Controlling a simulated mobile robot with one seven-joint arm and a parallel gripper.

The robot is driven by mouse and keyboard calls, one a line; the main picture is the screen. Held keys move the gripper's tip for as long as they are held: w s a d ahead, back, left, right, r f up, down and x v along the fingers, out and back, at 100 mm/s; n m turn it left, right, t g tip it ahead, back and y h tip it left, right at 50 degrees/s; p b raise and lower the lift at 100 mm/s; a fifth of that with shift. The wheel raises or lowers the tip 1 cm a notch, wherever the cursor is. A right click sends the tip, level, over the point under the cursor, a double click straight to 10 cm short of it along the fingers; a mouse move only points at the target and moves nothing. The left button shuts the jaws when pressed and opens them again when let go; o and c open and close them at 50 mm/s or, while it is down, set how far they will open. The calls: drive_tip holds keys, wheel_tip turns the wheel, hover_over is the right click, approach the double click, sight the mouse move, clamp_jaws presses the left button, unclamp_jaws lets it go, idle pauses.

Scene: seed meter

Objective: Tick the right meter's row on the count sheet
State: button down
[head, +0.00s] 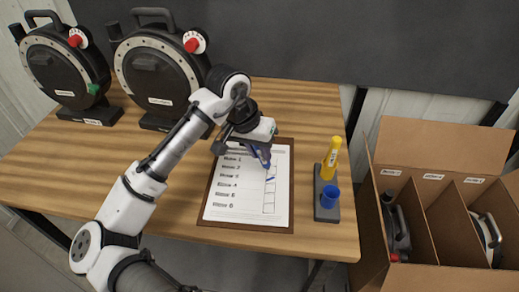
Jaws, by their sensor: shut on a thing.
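The count sheet (240,205) lies on a brown clipboard (245,229) on the table, with several printed rows and a column of boxes at its right. A short blue stroke shows in that column, around the third row. My gripper (262,147) is over the sheet's top right, shut on a blue pen (265,159) that points down at the upper boxes. I cannot tell whether its tip touches the paper. The arm hides part of the sheet's top. The right meter (158,80), black with a red knob, stands at the back beside the left meter (58,68).
A dark holder (326,214) right of the clipboard carries a yellow marker (331,158) and a blue cup-like piece (330,196). The table's front left is clear.

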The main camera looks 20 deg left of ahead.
drive_tip(key=shift+f, duration=0.4)
drive_tip(key=shift+w+d+p, duration=0.3)
drive_tip(key=shift+w+d, duration=0.25)
drive_tip(key=shift+w, duration=0.15)
idle(1.3)
drive_tip(key=shift+r, duration=0.1)
wheel_tip(320, 180, up, 6)
drive_tip(key=p, duration=0.5)
idle(0.7)
